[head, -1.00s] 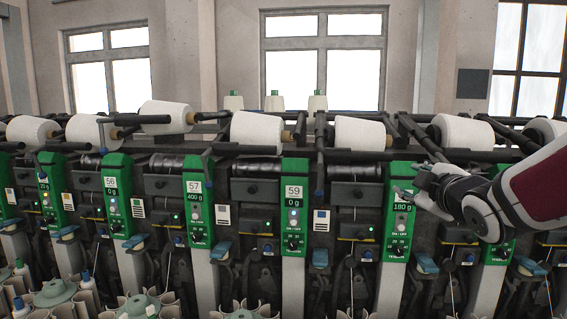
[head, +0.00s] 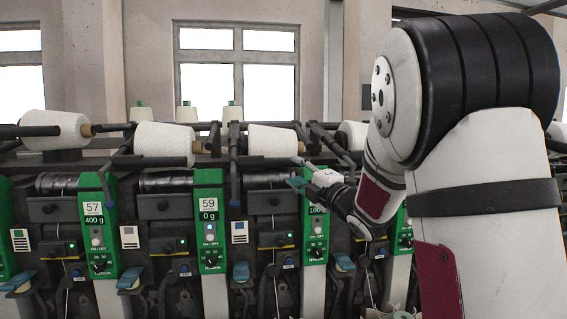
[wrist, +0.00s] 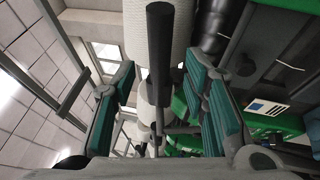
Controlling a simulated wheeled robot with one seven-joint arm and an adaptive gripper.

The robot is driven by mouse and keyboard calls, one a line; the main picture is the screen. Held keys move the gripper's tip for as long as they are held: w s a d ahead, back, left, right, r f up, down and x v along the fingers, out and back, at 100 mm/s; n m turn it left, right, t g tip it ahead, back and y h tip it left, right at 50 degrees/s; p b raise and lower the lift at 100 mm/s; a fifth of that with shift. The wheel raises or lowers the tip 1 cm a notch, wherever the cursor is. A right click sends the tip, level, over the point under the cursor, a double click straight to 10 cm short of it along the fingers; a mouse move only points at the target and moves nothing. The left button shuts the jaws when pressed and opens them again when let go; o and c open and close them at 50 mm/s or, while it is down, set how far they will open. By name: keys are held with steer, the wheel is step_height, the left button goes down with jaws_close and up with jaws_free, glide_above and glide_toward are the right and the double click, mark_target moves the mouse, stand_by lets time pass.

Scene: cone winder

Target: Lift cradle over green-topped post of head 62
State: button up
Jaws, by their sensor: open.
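A green-topped post (head: 317,252) stands right of the post marked 59 (head: 209,215). My gripper hides its number; part of a 180 display shows. A black cradle bar (head: 268,163) runs in front of a white yarn cone (head: 272,142), its right end close to my gripper (head: 296,174). My gripper is open beside the top of that post. In the wrist view, its teal-padded fingers (wrist: 165,95) stand on both sides of a black bar (wrist: 160,45), with a gap at each side. A white cone (wrist: 188,25) shows behind the bar.
Another cone (head: 163,143) with its cradle bar (head: 148,161) is to the left, and one more cone (head: 353,134) is partly behind my arm. Dark rails and green posts line the machine closely. My arm covers the right of the head view.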

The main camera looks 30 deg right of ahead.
mark_target(286, 164)
steer(key=x, duration=0.7)
steer(key=shift+w+p, duration=0.15)
steer(key=shift+p, duration=0.2)
steer(key=shift+c, duration=0.2)
jaws_close()
